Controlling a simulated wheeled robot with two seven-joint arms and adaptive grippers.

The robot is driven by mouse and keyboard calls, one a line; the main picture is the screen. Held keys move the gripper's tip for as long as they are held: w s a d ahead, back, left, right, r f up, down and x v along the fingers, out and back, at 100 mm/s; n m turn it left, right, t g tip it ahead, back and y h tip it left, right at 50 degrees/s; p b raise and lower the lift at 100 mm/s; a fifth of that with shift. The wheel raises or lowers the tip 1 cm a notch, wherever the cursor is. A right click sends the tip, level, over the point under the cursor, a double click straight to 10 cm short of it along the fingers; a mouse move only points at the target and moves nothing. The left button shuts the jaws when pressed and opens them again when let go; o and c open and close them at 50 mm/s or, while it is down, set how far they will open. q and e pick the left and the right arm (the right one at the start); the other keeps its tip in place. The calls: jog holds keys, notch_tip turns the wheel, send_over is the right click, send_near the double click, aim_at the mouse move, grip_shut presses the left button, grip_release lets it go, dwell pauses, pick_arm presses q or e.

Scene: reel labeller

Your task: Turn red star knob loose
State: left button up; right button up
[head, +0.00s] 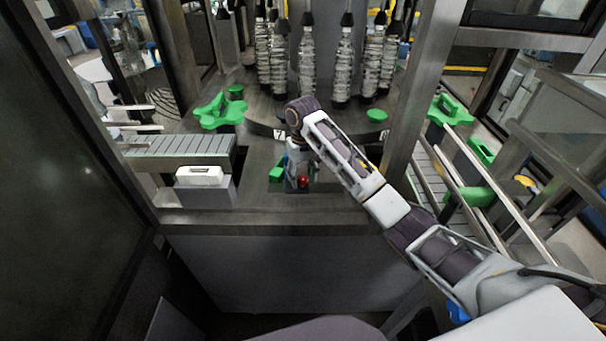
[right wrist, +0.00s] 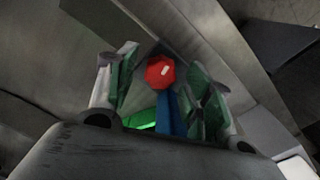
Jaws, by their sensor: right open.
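The red star knob (head: 303,181) shows small at the front of the machine deck in the head view. In the right wrist view the red knob (right wrist: 160,72) lies between and a little beyond the fingertips, with a blue part just below it. My right gripper (right wrist: 163,85) is open, with green-padded fingers on either side of the knob's line. In the head view my right gripper (head: 297,172) points down at the knob and is partly hidden by my own wrist. I cannot tell whether a finger touches the knob. My left gripper is not in view.
A green block (head: 277,174) sits just left of the knob. A conveyor (head: 180,154) and a white box (head: 199,176) stand further left. Several bottles (head: 307,60) hang behind. A metal post (head: 412,90) and rails rise at the right, close to my right arm.

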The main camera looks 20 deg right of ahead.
jog(key=shift+c, duration=0.4)
jog(key=c, duration=0.9)
jog(key=shift+c, duration=0.2)
jog(key=shift+n, duration=0.5)
jog(key=n, duration=0.4)
jog(key=shift+n, duration=2.2)
jog(key=o, duration=1)
